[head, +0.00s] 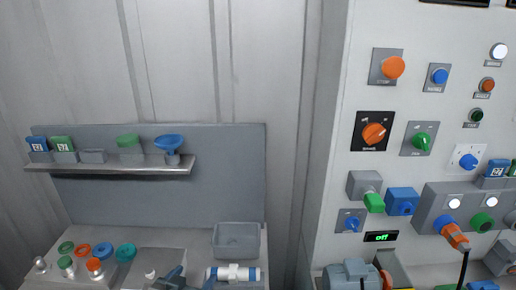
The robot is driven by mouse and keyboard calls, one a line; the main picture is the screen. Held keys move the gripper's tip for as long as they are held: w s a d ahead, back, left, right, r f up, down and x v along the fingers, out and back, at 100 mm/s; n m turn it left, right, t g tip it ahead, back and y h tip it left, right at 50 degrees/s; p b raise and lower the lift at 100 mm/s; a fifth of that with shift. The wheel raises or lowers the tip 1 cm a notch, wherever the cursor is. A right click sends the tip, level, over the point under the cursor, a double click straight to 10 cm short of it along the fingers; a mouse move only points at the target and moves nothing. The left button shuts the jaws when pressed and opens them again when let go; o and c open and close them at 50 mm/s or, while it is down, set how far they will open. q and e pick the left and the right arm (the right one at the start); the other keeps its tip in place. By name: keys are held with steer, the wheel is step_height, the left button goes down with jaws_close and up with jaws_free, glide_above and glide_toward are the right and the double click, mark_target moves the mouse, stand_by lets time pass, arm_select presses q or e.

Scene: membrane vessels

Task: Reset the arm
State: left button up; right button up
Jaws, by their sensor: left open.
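Most of the left arm is cut off by the lower edge. My right gripper is not in view.
A grey bin (236,240) stands behind the cylinder. Coloured rings and caps (82,251) sit at the left. A wall shelf (110,165) holds several coloured parts. At the right, a control panel (340,150) carries knobs, buttons, an "off" display (381,237) and an orange plug (454,235).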

arm_select(q)
steer(key=s+a+f+n+g+y, duration=0.1)
steer(key=s+a+f+g, duration=0.25)
steer(key=s, duration=0.55)
steer(key=s+a+f+g+y, duration=0.2)
steer(key=s+a+f+g, duration=0.15)
steer(key=s, duration=0.45)
steer(key=s+a+f+n+g+y, duration=0.1)
steer(key=s+a+f+g, duration=0.3)
steer(key=s, duration=0.5)
steer(key=a+f+b, duration=0.3)
steer(key=f+b, duration=0.1)
steer(key=f, duration=3.2)
steer(key=s+a+f+b, duration=0.1)
steer(key=s+f+b, duration=0.1)
steer(key=s+f, duration=1.6)
step_height(320, 180, down, 3)
steer(key=shift+r+n+g+b, duration=0.15)
steer(key=shift+n+g+b, duration=0.15)
steer(key=shift+g+b, duration=0.1)
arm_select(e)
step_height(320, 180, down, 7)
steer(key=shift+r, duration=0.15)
arm_select(q)
steer(key=shift+a, duration=0.1)
